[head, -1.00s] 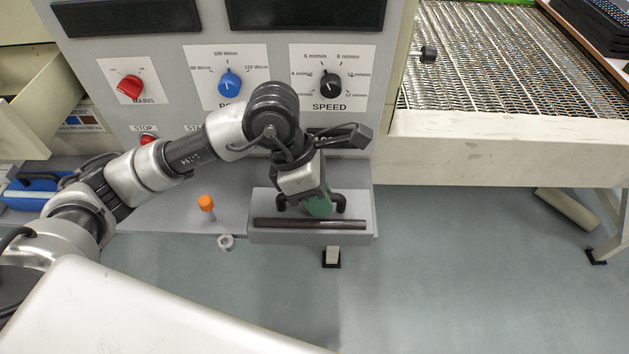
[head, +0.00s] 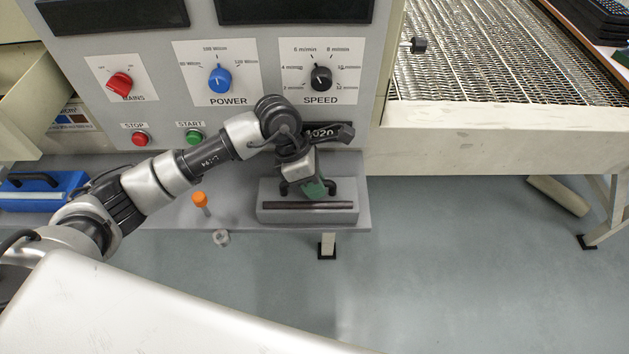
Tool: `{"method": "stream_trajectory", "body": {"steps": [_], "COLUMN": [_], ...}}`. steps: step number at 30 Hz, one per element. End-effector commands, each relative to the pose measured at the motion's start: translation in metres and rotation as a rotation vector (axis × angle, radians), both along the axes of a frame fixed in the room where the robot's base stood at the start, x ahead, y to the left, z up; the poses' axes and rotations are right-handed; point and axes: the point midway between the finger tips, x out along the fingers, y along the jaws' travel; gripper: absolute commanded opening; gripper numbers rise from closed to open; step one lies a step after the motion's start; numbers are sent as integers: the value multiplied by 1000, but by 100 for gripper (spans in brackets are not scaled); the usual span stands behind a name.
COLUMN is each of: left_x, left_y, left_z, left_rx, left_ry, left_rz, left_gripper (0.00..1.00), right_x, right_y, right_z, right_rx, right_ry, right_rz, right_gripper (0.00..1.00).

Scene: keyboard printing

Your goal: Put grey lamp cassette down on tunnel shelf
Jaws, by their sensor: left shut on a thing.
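The grey lamp cassette (head: 268,210) is a grey box with black handles on top and a dark tube along its front. It is upright at the right end of the tunnel shelf (head: 240,183), the grey ledge below the control panel. I cannot tell whether it touches the shelf or hangs just above it. My left gripper (head: 313,188) points down at the cassette's top and is shut on it; its fingers are partly hidden by my wrist. My right gripper is not in view.
An orange-topped knob (head: 200,199) stands at the shelf's front, left of the cassette. A blue case (head: 40,184) lies at the far left. The control panel (head: 160,105) rises behind. A mesh conveyor (head: 480,60) is at the right, with open floor in front.

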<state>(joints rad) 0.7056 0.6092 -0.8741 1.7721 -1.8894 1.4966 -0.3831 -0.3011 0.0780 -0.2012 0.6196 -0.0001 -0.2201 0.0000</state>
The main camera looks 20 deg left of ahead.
Motion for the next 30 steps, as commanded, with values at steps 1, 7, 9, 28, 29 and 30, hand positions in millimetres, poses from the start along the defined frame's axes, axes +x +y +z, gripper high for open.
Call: {"method": "stream_trajectory", "body": {"steps": [1,7,9,28,29,30], "left_x": [1,1,0,2,3,4], "left_y": [-1,0,0,11,14,18], "left_z": [2,-1,-1,30,37,45], "left_rx": [-3,-3,-1,1,1,1], "left_ry": [-5,-4,-1,-3,-3,-3], "left_rz": [0,0,1,1,1,1], "left_gripper": [0,0,24,42,42,42], "right_x": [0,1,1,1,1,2], "right_y": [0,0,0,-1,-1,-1], "right_z": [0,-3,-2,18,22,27], "right_rx": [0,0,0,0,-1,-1], "right_ry": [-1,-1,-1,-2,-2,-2], "right_rz": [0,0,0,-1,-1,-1], "right_gripper": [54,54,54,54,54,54]}}
